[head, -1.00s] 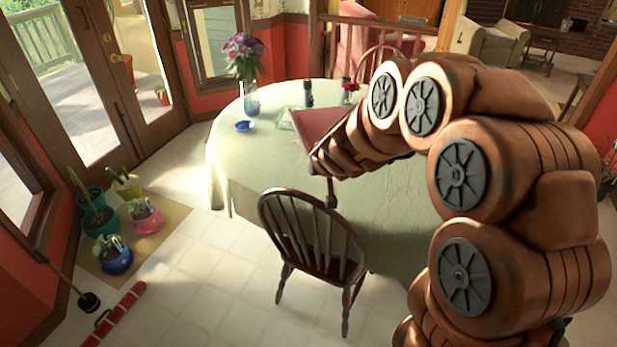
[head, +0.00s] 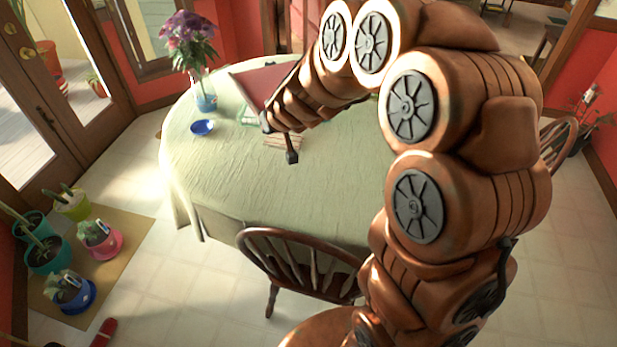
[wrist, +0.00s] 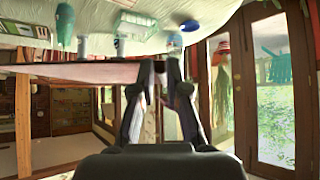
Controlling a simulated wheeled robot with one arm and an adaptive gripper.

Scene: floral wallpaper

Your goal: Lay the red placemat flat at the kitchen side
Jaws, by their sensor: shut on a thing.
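The red placemat (head: 268,82) is a stiff-looking flat sheet, held above the round table with the pale green cloth (head: 215,165). In the head view my arm covers its right part. In the wrist view the placemat (wrist: 85,73) shows nearly edge-on as a thin reddish band reaching left from the fingers. My gripper (wrist: 160,72) is shut on its edge. A gap to the tabletop cannot be measured here.
A blue bowl (head: 203,127) and a vase of purple flowers (head: 205,100) stand at the table's left. A slatted brown item (head: 284,141) lies near its middle. The front cloth is clear. A wooden chair (head: 300,265) stands at the near edge; potted plants (head: 75,240) sit at left.

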